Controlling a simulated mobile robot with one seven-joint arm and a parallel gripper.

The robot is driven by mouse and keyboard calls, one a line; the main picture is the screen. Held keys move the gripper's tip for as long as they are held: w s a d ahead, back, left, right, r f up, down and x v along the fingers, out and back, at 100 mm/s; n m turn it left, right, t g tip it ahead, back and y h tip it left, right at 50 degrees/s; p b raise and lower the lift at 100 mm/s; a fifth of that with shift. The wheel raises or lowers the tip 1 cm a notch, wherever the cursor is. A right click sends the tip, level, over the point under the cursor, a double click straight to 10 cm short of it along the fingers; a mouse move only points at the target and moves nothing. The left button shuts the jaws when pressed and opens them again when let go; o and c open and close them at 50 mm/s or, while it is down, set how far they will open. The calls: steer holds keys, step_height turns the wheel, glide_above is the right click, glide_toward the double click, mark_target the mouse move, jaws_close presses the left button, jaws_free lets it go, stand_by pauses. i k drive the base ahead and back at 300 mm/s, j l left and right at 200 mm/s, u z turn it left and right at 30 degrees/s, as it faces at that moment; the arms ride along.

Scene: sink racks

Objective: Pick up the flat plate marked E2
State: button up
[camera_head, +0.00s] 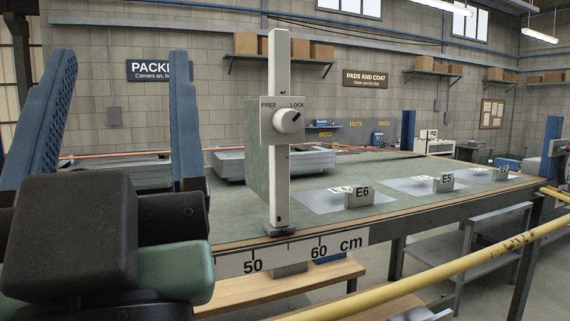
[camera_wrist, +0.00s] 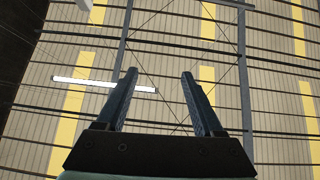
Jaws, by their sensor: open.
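No plate marked E2 can be made out in either view. My gripper (camera_head: 121,62) stands large at the left of the head view, its two blue fingers pointing up, apart and empty. In the wrist view my gripper (camera_wrist: 158,76) is also open, with only the roof and a lamp beyond it. Flat grey plates lie on the green bench top: one by the E6 block (camera_head: 358,196), one by the E5 block (camera_head: 443,183). A farther block (camera_head: 502,172) has a mark too small to read. My gripper hides part of the bench's left side.
An upright post (camera_head: 278,190) with a FREE/LOCK knob (camera_head: 289,121) and a green panel stands at the bench's front edge, above a centimetre scale (camera_head: 290,255). Stacked grey sheets (camera_head: 275,163) lie behind. A yellow rail (camera_head: 450,265) crosses the front right.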

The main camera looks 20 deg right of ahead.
mark_target(480, 176)
steer(key=z, duration=0.25)
steer(key=i+l+z, duration=0.1)
steer(key=l+z, duration=0.25)
steer(key=z, duration=0.15)
steer(key=i+l+z, duration=0.15)
steer(key=z, duration=0.3)
steer(key=l, duration=0.15)
